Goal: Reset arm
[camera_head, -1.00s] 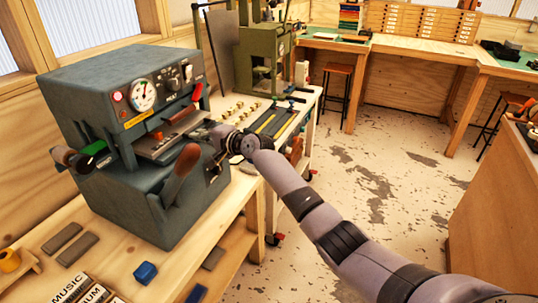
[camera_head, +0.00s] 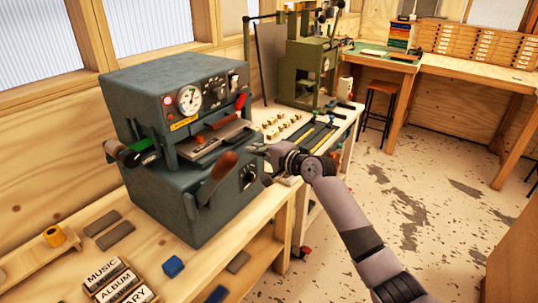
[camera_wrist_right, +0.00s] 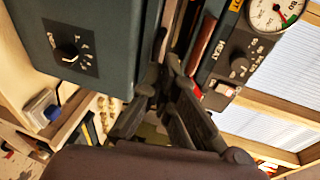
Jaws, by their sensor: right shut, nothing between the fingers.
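My right arm comes in from the lower right of the head view. Its gripper (camera_head: 257,149) is at the front right of the grey-blue foil press (camera_head: 170,98), just right of the brown lever handle (camera_head: 218,172). The fingers are together and empty. In the right wrist view the dark fingers (camera_wrist_right: 158,78) point up between the press's body with a black knob (camera_wrist_right: 68,54) and its panel with a gauge (camera_wrist_right: 272,14). I cannot tell whether they touch the press. My left gripper is not in view.
A roll with a green part (camera_head: 140,153) sticks out at the press's left. Type blocks (camera_head: 118,284), a blue block (camera_head: 173,266) and dark bars lie on the wooden bench. A green machine (camera_head: 308,70) stands behind. The floor at right is clear.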

